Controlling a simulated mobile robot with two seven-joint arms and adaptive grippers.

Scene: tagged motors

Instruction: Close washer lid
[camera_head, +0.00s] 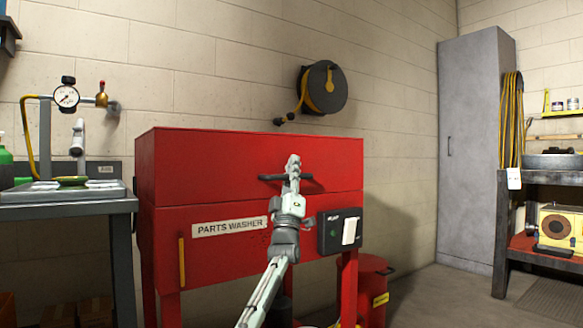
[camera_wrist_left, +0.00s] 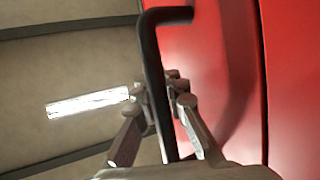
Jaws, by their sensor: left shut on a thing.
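The red parts washer (camera_head: 215,260) stands in the middle of the head view. Its red lid (camera_head: 210,170) is the upper box part, down on the body with a thin seam between them. A black bar handle (camera_head: 305,178) is on the lid's front. My left gripper (camera_head: 293,165) is at the middle of this handle and covers part of it. In the left wrist view the handle (camera_wrist_left: 152,60) runs between the fingers of my left gripper (camera_wrist_left: 160,97), which is shut on it. The red front (camera_wrist_left: 225,70) fills the right side there. My right gripper is not in view.
A black switch box (camera_head: 340,232) is on the washer's front right. A bench with a gauge (camera_head: 66,96) stands at the left. A hose reel (camera_head: 324,88) hangs on the wall behind. A red can (camera_head: 374,285) stands beside the washer. A grey locker (camera_head: 470,150) stands at the right.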

